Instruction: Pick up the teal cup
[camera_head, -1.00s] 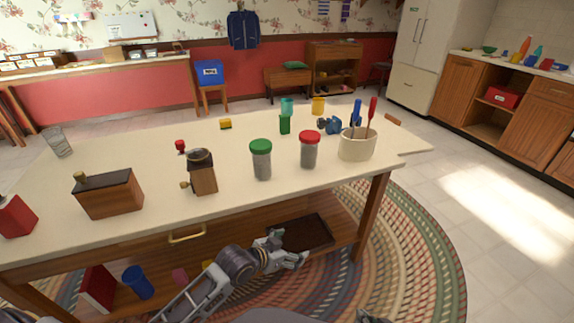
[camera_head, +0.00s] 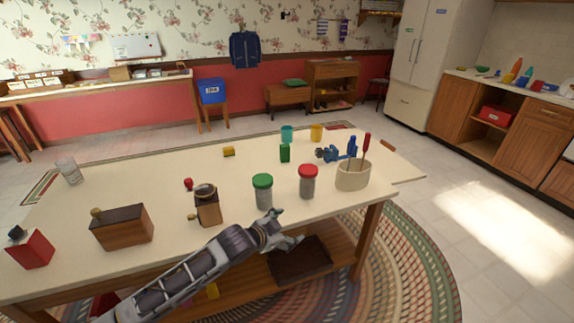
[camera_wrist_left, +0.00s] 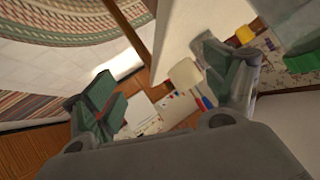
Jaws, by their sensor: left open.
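The teal cup (camera_head: 287,134) stands upright near the far edge of the cream-topped table, left of a yellow cup (camera_head: 316,132). A green block-like item (camera_head: 285,152) stands just in front of it. My left gripper (camera_head: 290,230) is open and empty at the table's near edge, well short of the cup. In the left wrist view the two fingers of the left gripper (camera_wrist_left: 160,95) are spread with nothing between them. I cannot make out the teal cup for certain in that view. My right gripper is not in view.
Jars with green (camera_head: 264,192) and red lids (camera_head: 308,182) stand close beyond my left gripper. A cream holder (camera_head: 352,175) with blue and red tools is right of them. A wooden grinder (camera_head: 207,205) and a wooden box (camera_head: 122,227) are at left. The table's middle is fairly clear.

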